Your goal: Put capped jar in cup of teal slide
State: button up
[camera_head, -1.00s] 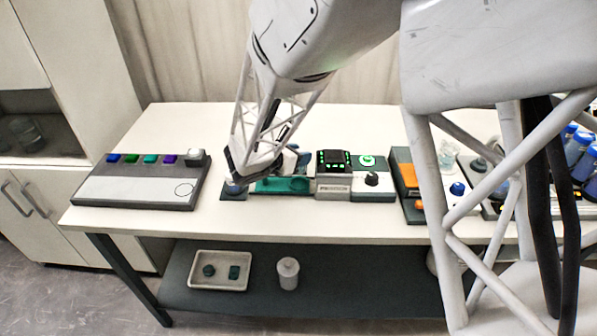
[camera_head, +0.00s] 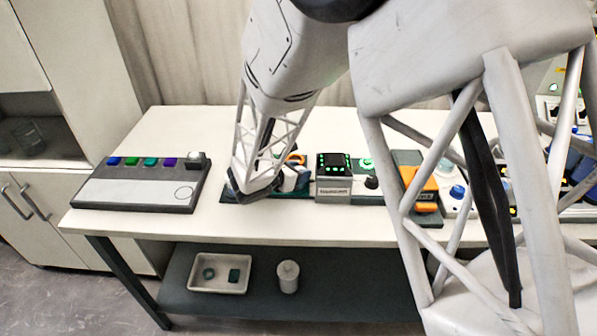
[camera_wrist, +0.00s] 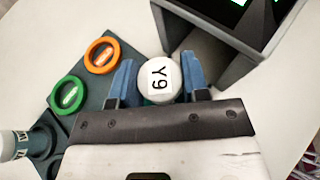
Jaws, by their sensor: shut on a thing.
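The capped jar (camera_wrist: 157,76) shows in the wrist view as a round white lid with a printed label that seems to read Y9. My gripper (camera_wrist: 160,82) is shut on it, with one blue finger on each side. In the head view my gripper (camera_head: 284,186) is low over the dark teal plate, left of the display box. The teal slide is mostly hidden under my gripper, with a little teal showing just below the jar. I cannot tell whether the jar is in a cup or above it.
A dark teal plate (camera_wrist: 92,98) carries an orange ring (camera_wrist: 102,56) and a green ring (camera_wrist: 69,96). The box with green lights (camera_head: 334,180) stands close on the right. A panel with coloured buttons (camera_head: 135,190) lies left, with bare table between.

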dwell(0.3)
jog(key=o, duration=0.9)
jog(key=shift+f, duration=0.1)
jog(key=shift+v, duration=6.1)
